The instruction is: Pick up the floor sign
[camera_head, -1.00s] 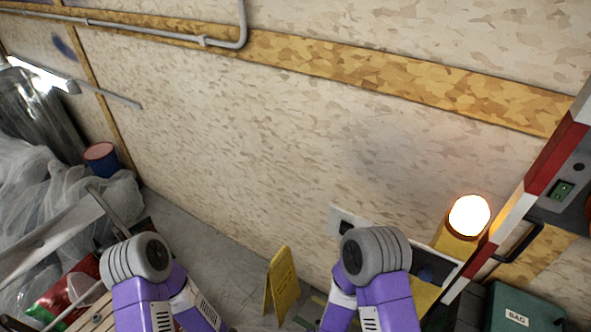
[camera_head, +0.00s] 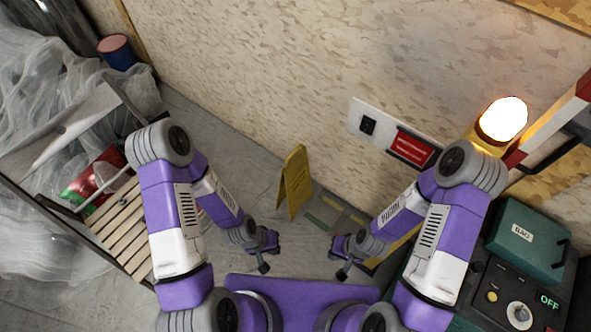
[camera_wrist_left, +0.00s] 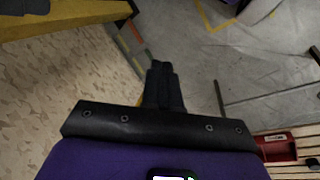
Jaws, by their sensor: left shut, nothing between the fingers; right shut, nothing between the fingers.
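The yellow floor sign (camera_head: 294,182) stands upright on the grey floor close to the wall, in the middle of the head view. My left gripper (camera_head: 266,262) is shut and empty, lower and to the left of the sign, apart from it. My right gripper (camera_head: 341,268) is shut and empty, lower and to the right of the sign. In the left wrist view my left gripper's dark fingers (camera_wrist_left: 161,66) are together. A small yellow sliver beside them may be the sign, mostly hidden.
A slatted wooden pallet (camera_head: 125,228) and sheeted items (camera_head: 40,130) lie at the left. A green case (camera_head: 525,240), a control box (camera_head: 512,300) and a lit lamp (camera_head: 502,120) are at the right. The wall (camera_head: 270,90) is behind the sign.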

